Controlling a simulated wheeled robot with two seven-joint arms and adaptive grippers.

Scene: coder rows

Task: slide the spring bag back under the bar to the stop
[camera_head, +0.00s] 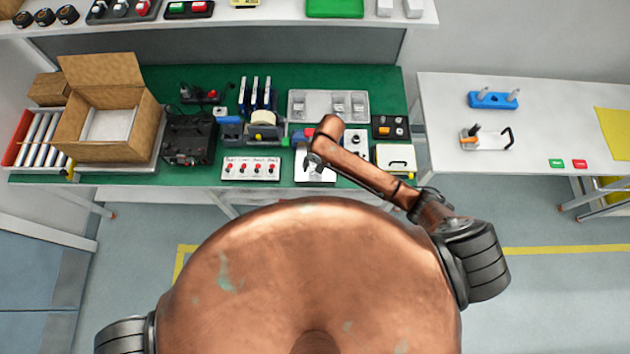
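My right arm reaches from the right over the green bench. Its gripper (314,161) is small and dark, low over a white plate (316,175) at the bench's front edge. I cannot tell whether the fingers are open or shut, or whether they touch anything. The spring bag cannot be made out for certain; my arm and gripper cover part of the plate. The bar and the stop cannot be told apart here either. Red and blue parts (298,137) show just behind the gripper. My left gripper is not in view.
A panel with red knobs (252,168) stands left of the plate; a white box (396,158) stands to the right. Behind are a grey compartment tray (328,103) and a tape roll (264,117). An open carton (102,110) stands far left.

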